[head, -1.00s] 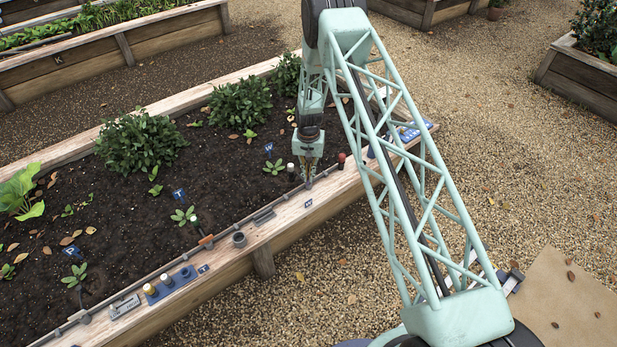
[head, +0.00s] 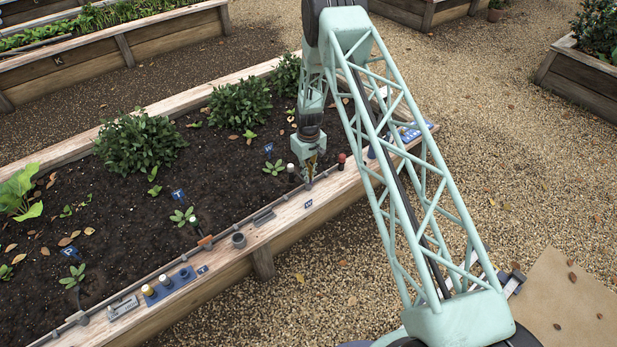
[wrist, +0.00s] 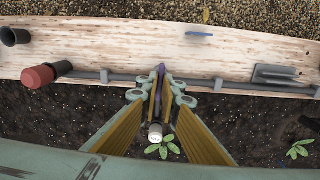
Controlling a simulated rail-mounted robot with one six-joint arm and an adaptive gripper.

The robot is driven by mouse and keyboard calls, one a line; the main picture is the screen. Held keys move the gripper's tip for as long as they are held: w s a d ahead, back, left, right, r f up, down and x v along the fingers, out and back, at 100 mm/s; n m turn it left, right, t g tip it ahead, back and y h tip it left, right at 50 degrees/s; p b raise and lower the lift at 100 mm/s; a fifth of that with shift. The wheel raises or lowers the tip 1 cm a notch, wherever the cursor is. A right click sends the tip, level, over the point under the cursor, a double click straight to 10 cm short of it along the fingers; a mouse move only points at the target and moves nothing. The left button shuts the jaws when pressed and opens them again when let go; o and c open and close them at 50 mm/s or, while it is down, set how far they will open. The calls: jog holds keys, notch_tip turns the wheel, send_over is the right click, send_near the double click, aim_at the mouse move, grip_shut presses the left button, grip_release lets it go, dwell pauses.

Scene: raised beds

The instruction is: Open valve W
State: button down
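My gripper (head: 309,172) points down at the near rim of the bed, beside the blue W tag (head: 269,148) in the soil. In the wrist view, its two yellow-padded fingers (wrist: 161,92) stand on either side of a thin dark purple lever (wrist: 161,72) on the pipe. The fingers look parted, with a narrow gap around the lever; contact is not clear. A second W plate (head: 308,203) is on the wooden rim below the gripper. A white-capped post (wrist: 155,132) shows between the fingers, nearer the camera. The lever is mostly hidden in the head view.
A red-capped fitting (head: 341,160) stands right of my gripper; it is at left in the wrist view (wrist: 38,76). A grey pipe (wrist: 215,83) runs along the rim. A grey bracket (wrist: 275,74) and small plants (wrist: 163,148) are near.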

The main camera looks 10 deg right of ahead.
jog(key=shift+n, duration=0.5)
jog(key=c, duration=2.9)
grip_release()
jog(key=shift+o, duration=0.2)
jog(key=shift+r, duration=0.15)
notch_tip(320, 180, up, 12)
